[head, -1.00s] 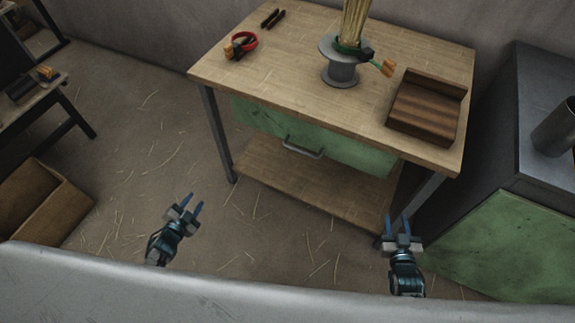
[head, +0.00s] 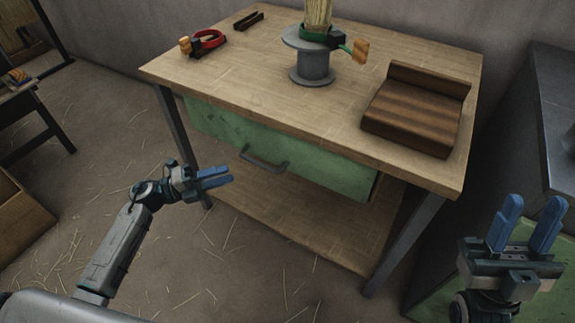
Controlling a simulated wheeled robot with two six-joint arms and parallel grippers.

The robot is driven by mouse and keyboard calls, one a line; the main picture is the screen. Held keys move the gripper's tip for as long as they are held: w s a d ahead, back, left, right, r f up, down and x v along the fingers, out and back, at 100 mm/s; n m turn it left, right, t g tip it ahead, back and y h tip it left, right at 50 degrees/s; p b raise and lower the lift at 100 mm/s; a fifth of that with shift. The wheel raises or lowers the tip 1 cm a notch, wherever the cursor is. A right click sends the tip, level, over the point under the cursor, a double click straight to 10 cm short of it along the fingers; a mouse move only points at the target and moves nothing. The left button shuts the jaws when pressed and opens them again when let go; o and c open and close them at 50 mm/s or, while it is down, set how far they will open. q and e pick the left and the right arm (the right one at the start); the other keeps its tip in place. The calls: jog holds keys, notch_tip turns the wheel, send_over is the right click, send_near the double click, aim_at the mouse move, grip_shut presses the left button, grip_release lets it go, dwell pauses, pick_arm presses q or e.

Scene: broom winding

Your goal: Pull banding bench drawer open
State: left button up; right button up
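The banding bench (head: 230,83) has a light wooden top and dark metal legs. Its green drawer (head: 325,173) sits under the top and looks closed. The drawer's grey bar handle (head: 264,164) is at the middle of its front. My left gripper (head: 230,176) is just left of the handle and apart from it, its blue fingers pointing right towards it; they look slightly apart with nothing between them. My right gripper (head: 527,215) is at the lower right, in front of the green cabinet, with its blue fingers spread and empty.
On the bench top stand a grey spool (head: 312,65) with a broom bundle, a red ring tool (head: 205,42), dark bars (head: 248,20) and a brown wooden block (head: 415,110). A lower shelf (head: 290,225) lies below the drawer. A grey-topped cabinet (head: 550,110) stands right of the bench.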

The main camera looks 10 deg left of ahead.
aim_at(259, 163)
pick_arm(q)
jog(key=x, duration=1)
jog(key=shift+d, duration=0.2)
grip_shut()
